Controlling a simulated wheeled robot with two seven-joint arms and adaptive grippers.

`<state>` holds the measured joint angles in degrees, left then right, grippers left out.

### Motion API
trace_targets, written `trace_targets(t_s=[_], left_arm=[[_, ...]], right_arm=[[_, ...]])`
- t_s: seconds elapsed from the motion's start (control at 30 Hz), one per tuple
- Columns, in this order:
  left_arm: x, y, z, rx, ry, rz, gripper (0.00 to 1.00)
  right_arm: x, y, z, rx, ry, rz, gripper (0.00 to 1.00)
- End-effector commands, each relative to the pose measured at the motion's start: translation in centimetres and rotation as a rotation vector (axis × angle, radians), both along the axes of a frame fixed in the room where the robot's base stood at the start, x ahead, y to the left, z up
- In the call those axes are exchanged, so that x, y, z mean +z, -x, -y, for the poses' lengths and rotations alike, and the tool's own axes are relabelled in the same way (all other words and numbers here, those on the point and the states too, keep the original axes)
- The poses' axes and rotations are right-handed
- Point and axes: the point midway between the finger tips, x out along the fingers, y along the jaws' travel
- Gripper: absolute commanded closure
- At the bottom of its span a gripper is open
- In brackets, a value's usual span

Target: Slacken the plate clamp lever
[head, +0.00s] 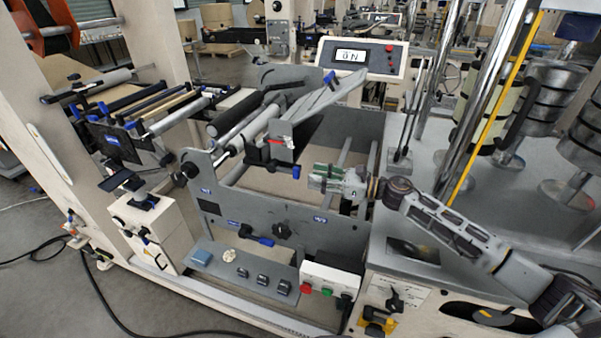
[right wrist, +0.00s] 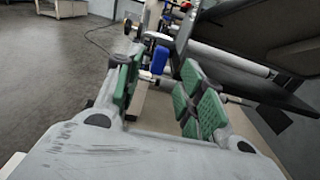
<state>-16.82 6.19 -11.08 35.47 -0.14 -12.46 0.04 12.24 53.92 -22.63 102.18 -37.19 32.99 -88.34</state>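My right gripper (head: 318,178) reaches in from the right with its green-padded fingers pointing left, in front of the grey machine frame. In the right wrist view its fingers (right wrist: 160,88) stand apart with nothing between them. A small blue handle (head: 296,172) hangs under the tilted grey plate (head: 318,100), just left of the fingertips and apart from them. A blue part (right wrist: 160,58) shows beyond the open fingers in the right wrist view. I cannot tell for certain which blue handle is the plate clamp lever. My left gripper is not in view.
Another blue-handled lever (head: 260,240) sits lower on the front panel. A button box (head: 331,282) stands below my right gripper. A display box (head: 360,58) stands at the back.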

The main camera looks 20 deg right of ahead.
Motion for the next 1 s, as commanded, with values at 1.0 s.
trace_targets(t_s=[1.0], left_arm=[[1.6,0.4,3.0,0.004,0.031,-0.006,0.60]], right_arm=[[0.0,-3.3,-4.9,0.000,0.000,0.000,0.61]])
